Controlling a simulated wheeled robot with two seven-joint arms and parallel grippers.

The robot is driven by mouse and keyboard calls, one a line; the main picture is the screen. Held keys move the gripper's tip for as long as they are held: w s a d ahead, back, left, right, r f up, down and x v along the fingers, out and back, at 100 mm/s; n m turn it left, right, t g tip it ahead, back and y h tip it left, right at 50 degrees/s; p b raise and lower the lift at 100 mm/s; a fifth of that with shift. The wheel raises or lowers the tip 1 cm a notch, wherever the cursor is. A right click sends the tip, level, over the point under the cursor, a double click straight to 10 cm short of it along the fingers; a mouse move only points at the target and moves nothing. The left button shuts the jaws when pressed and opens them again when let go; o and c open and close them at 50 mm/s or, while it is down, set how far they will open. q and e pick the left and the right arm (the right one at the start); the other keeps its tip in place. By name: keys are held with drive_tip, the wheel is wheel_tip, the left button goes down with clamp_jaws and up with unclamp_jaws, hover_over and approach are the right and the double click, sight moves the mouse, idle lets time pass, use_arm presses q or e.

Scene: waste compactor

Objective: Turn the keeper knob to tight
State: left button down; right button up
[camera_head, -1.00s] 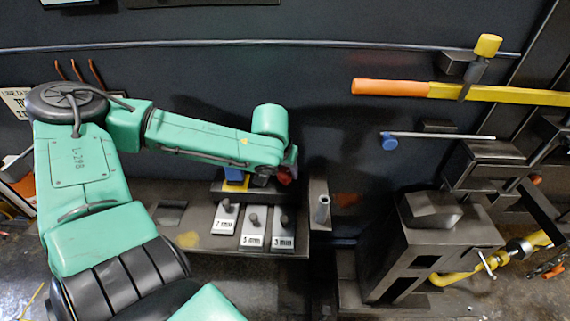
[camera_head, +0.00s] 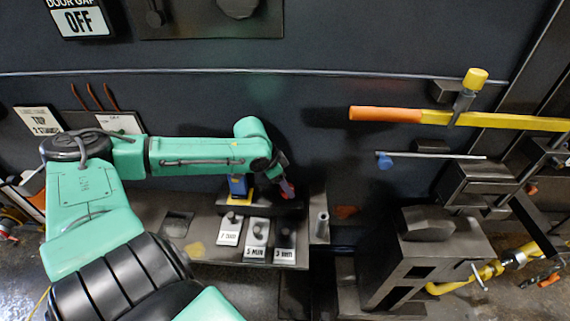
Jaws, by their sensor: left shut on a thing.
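My left arm comes in from the left, and its gripper (camera_head: 286,187) points down just above the back of a small dark shelf (camera_head: 282,208). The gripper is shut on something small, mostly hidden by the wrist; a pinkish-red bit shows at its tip. I cannot tell for certain which part is the keeper knob. My right gripper is out of view.
Labelled pegs (camera_head: 257,232) stand in front of the gripper. A blue and yellow piece (camera_head: 238,187) is close to its left. A grey upright post (camera_head: 322,228) is to its right, then a dark metal block (camera_head: 428,222). An orange and yellow bar (camera_head: 385,114) crosses the upper right.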

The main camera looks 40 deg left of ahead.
use_arm(q)
drive_tip(key=shift+m, duration=0.4)
drive_tip(key=shift+c, duration=1.3)
unclamp_jaws()
drive_tip(key=p+v, duration=0.8)
drive_tip(key=v, duration=0.6)
drive_tip(key=shift+a+r, duration=0.15)
drive_tip(key=shift+r, duration=0.1)
